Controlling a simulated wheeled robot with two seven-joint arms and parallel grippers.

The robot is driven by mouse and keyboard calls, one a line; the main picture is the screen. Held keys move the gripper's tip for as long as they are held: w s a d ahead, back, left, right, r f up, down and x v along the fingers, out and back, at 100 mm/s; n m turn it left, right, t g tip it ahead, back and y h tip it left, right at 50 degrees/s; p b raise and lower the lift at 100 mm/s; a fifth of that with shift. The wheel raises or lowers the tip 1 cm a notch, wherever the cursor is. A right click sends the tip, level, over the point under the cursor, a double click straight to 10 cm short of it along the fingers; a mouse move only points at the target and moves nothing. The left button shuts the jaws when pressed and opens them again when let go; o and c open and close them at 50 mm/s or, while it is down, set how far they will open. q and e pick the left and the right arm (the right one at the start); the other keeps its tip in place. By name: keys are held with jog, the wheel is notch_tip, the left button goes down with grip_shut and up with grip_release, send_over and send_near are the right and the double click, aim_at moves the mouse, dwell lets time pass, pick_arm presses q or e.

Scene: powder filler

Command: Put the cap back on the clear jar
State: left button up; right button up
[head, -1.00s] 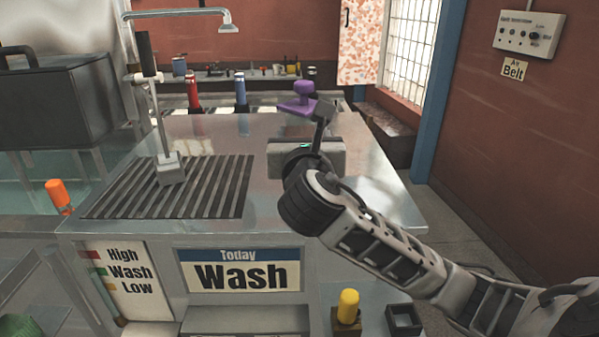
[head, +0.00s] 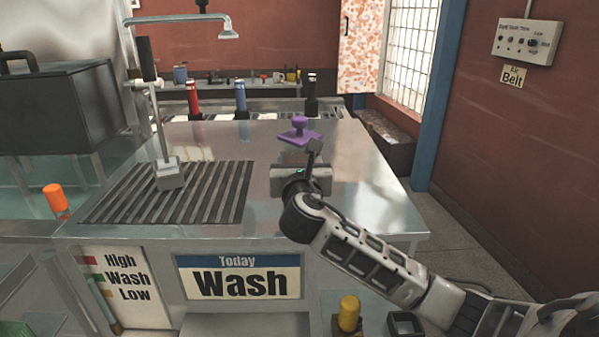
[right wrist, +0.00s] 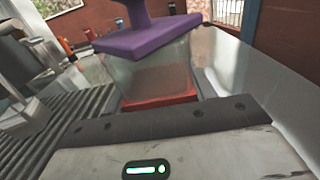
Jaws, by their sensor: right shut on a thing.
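The purple cap (head: 300,135) has a knob on top and a flat square plate. My right gripper (head: 314,148) is shut on it over the steel worktop. The right wrist view shows the cap (right wrist: 145,38) just above the clear jar (right wrist: 155,75), which has red-orange at its bottom. I cannot tell whether the cap touches the jar rim or how well it lines up. The fingertips are out of the wrist view, and the jar is hard to make out in the head view, behind my gripper. My left gripper is not in view.
A ribbed drain area (head: 165,205) with a lever post (head: 160,130) lies left on the worktop. Red (head: 192,98), blue (head: 240,95) and black (head: 311,92) bottles stand at the back. The worktop's right side (head: 375,195) is clear.

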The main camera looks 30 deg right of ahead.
jog(key=shift+f, duration=1.2)
jog(key=shift+f, duration=0.15)
jog(key=o, duration=1.4)
jog(key=shift+s+a, duration=0.1)
jog(key=shift+s, duration=0.05)
jog(key=v, duration=1.1)
jog(key=shift+s+a, duration=0.15)
jog(key=shift+s, duration=0.2)
